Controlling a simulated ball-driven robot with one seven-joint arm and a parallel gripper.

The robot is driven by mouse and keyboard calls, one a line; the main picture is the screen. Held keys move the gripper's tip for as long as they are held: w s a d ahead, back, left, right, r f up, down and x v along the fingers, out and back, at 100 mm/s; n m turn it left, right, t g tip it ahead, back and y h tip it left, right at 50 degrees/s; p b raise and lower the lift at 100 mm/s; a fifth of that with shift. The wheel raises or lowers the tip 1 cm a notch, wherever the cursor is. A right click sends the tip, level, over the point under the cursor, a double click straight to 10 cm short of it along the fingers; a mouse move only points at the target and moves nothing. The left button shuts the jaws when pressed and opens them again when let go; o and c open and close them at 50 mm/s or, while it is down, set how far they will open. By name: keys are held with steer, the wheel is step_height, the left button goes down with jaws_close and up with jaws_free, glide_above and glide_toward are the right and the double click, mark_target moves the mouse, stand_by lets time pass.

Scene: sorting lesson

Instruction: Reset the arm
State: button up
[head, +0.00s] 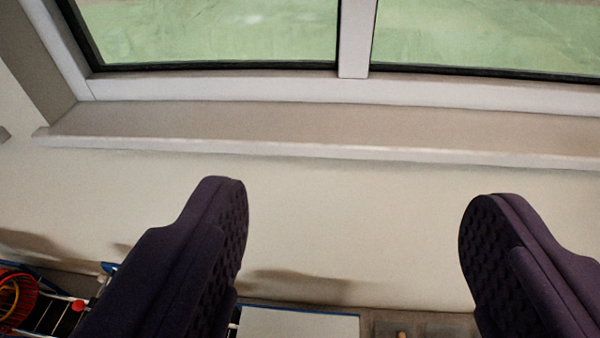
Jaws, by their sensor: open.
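My gripper (352,215) shows in the head view as two dark purple fingers with textured inner pads. The fingers stand wide apart with nothing between them. They point toward a pale wall (350,190) below a window sill. The rest of my arm is out of view.
A window (220,30) with a white frame and a sill (320,125) spans the top. At the lower left is a rack (50,312) with a red and orange round item (16,298). A white flat surface (298,323) with a blue edge lies at the bottom, partly cut off.

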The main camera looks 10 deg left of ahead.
steer(key=shift+r, duration=0.15)
step_height(320, 180, down, 14)
steer(key=b, duration=1.3)
steer(key=shift+r, duration=0.2)
